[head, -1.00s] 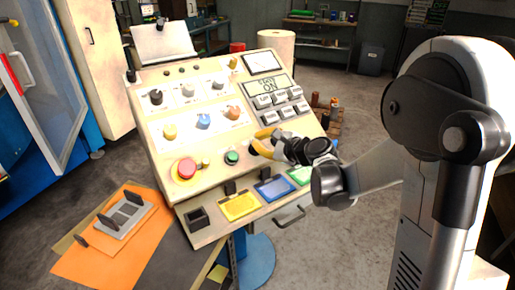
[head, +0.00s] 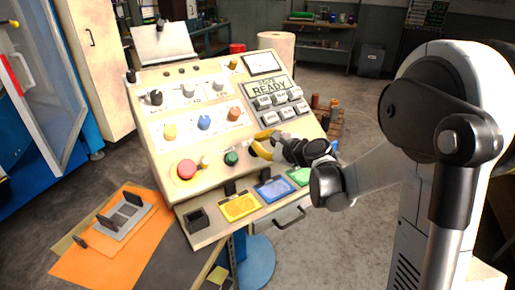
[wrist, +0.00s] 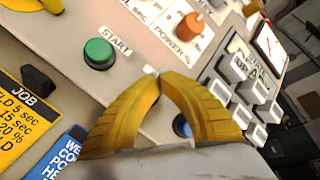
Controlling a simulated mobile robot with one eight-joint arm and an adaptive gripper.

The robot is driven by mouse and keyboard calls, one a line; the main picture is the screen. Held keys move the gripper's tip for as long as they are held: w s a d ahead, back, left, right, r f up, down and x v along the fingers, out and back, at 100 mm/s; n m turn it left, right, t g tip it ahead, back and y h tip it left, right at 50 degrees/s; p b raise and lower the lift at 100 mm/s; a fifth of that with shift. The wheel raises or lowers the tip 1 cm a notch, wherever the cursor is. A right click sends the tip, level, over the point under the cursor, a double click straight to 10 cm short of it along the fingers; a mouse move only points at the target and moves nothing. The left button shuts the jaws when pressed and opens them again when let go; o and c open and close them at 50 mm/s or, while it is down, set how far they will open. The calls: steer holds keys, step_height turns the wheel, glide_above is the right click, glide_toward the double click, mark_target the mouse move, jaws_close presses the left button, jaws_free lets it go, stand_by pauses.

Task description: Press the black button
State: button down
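My gripper (head: 256,144) has yellow fingers and is at the sloped control panel (head: 150,90), just right of the green START button (head: 231,158). In the wrist view the fingertips (wrist: 157,75) come together near the panel face, with nothing seen held. The green button also shows in the wrist view (wrist: 98,53), left of the tips. A dark round button, black to dark blue (wrist: 182,126), is partly visible in the gap between the fingers. Its full outline is hidden by the fingers. I cannot see it in the head view, where my gripper covers that area.
A red button (head: 187,169) sits left of the green one. Several knobs, including an orange one (head: 234,114), and grey keys (head: 282,103) are above. The display (head: 268,87) reads READY. Yellow (head: 240,207) and blue (head: 274,189) cards lie on the lower ledge.

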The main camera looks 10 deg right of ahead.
steer(key=shift+f, duration=0.15)
stand_by(0.4)
steer(key=shift+s+d+r+p, duration=0.15)
steer(key=shift+s+r+p, duration=0.35)
steer(key=shift+r, duration=0.3)
steer(key=shift+r, duration=0.1)
steer(key=s+r+p, duration=0.1)
steer(key=r+p, duration=0.1)
steer(key=s+d+r+p, duration=0.1)
steer(key=r, duration=0.1)
steer(key=shift+s, duration=0.3)
stand_by(0.3)
